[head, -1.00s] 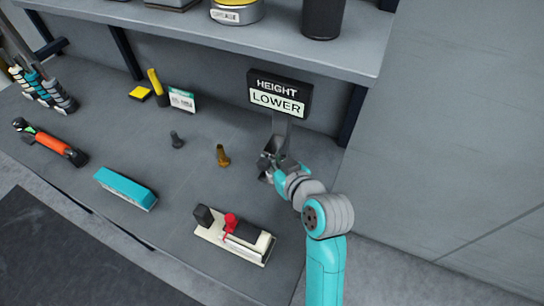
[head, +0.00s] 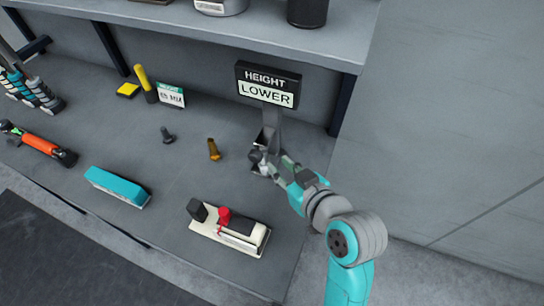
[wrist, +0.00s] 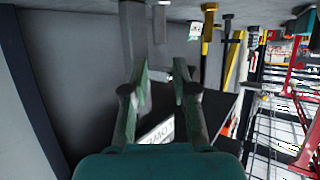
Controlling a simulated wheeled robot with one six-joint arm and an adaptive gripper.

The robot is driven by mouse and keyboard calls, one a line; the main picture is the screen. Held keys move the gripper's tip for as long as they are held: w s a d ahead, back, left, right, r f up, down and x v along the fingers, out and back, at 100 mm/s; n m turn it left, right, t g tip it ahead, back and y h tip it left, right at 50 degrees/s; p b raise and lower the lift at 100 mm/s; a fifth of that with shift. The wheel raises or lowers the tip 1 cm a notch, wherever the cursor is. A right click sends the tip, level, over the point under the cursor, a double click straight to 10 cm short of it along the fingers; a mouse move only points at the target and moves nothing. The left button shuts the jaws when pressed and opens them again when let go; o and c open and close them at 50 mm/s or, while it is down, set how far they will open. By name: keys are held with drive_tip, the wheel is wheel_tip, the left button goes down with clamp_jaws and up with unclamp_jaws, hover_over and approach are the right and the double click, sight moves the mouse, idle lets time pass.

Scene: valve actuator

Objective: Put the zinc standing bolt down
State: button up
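My gripper (head: 261,156) is at the right of the bench, beside the post under the height sign (head: 268,85), which reads "LOWER". A small silvery piece, which looks like the zinc standing bolt (head: 257,159), shows between its fingertips. In the wrist view my gripper (wrist: 160,72) has its fingers apart with a small pale piece between them, so it seems shut on the bolt. Most of the bolt is hidden, and I cannot tell whether it touches the bench. A dark grey bolt (head: 167,135) and a brass bolt (head: 213,149) stand to the left.
A cream block with a red knob (head: 230,228) lies in front of my gripper. A teal box (head: 117,186) and an orange tool (head: 39,143) lie left. A yellow-handled item (head: 144,82) and a small card (head: 171,94) are behind. A shelf (head: 200,22) overhangs the back.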

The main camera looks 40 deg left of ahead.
drive_tip(key=shift+v, duration=1.55)
drive_tip(key=s+d+f+m+t+h, duration=0.2)
drive_tip(key=d+f+m, duration=0.1)
drive_tip(key=d+f, duration=0.3)
drive_tip(key=s+d+f+m+t+h, duration=0.2)
drive_tip(key=d+f+m+t, duration=0.15)
drive_tip(key=d, duration=0.55)
drive_tip(key=s+d+f+m+t+h, duration=0.1)
drive_tip(key=s+d+f+m+h, duration=0.15)
drive_tip(key=d+f, duration=0.35)
drive_tip(key=s+d+r+m+t+h, duration=0.1)
drive_tip(key=s+d+r+m+h, duration=0.1)
drive_tip(key=s+d, duration=0.4)
drive_tip(key=s+d+r+m+t+h, duration=0.1)
drive_tip(key=s+d+h, duration=0.3)
drive_tip(key=s, duration=0.9)
drive_tip(key=d+r+m, duration=0.1)
drive_tip(key=d, duration=0.2)
drive_tip(key=shift+s+d+r+t, duration=0.2)
drive_tip(key=shift+s+d+t, duration=0.05)
drive_tip(key=shift+d+t, duration=0.1)
